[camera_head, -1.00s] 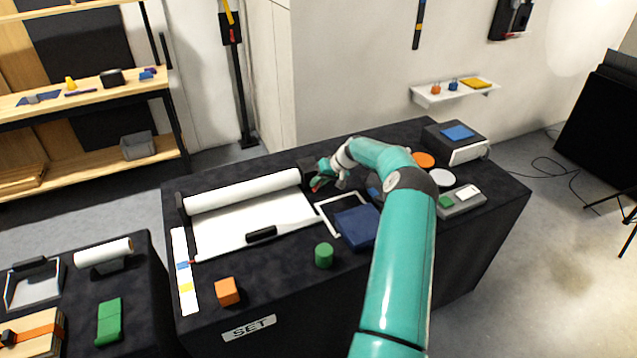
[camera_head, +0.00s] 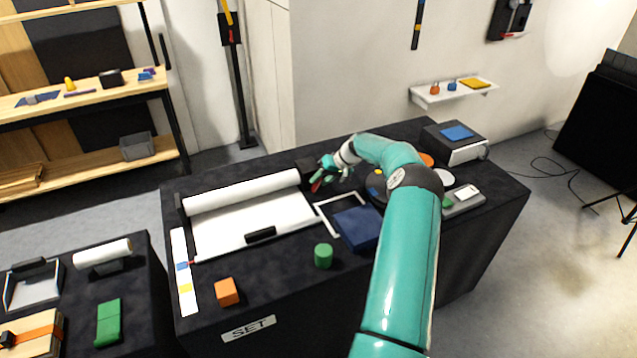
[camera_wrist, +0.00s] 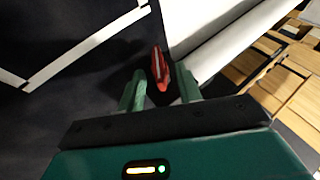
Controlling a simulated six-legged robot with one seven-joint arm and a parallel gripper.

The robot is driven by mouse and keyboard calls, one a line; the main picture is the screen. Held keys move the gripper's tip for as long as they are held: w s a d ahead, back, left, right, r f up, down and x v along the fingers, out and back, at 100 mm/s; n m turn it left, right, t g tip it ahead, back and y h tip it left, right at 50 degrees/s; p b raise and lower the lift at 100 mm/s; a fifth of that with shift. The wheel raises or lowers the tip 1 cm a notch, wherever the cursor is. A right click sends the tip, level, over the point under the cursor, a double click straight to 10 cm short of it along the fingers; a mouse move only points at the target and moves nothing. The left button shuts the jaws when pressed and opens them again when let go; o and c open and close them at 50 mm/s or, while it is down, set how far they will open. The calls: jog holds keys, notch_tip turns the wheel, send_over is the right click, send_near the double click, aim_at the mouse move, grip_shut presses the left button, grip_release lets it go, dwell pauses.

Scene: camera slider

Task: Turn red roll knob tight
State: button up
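The red knob (camera_wrist: 160,68) shows in the wrist view as a narrow red piece beside the right end of the white roll. In the head view the red knob (camera_head: 316,186) is a small red spot, partly hidden by my gripper (camera_head: 323,176). In the wrist view my gripper (camera_wrist: 160,85) is open, with one green finger on either side of the knob's line. The knob appears just beyond or between the fingertips, and I see no finger clearly touching it. The white paper roll (camera_head: 243,190) lies across a holder, with a sheet drawn out toward the front.
A white frame (camera_head: 330,216) and a dark blue block (camera_head: 357,226) lie right of the sheet. A green cylinder (camera_head: 323,256) and an orange cube (camera_head: 227,291) stand near the front edge of the black table (camera_head: 275,290). Several devices crowd the right end.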

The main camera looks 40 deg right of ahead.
jog(key=v, duration=1.1)
jog(key=shift+r, duration=0.25)
jog(key=shift+s, duration=0.1)
jog(key=w+a+r+n+g+h, duration=0.1)
jog(key=a+r+n+g, duration=0.1)
jog(key=a+r, duration=0.65)
jog(key=w+a+r+n+g+h, duration=0.15)
jog(key=a+r, duration=0.25)
jog(key=a, duration=0.9)
jog(key=s+a+r+h, duration=0.1)
jog(key=s+a+r, duration=0.3)
jog(key=a, duration=0.4)
jog(key=s+a+r+h, duration=0.1)
jog(key=s+a+r, duration=0.3)
jog(key=a, duration=0.3)
jog(key=s+a+t, duration=0.1)
jog(key=s+a, duration=0.3)
jog(key=s, duration=0.3)
jog(key=s+a+t, duration=0.1)
jog(key=s+a, duration=0.3)
jog(key=s, duration=0.4)
jog(key=s+a+n+t, duration=0.1)
jog(key=s+a, duration=0.3)
jog(key=s, duration=0.3)
jog(key=shift+s+a, duration=0.2)
jog(key=shift+a, duration=0.1)
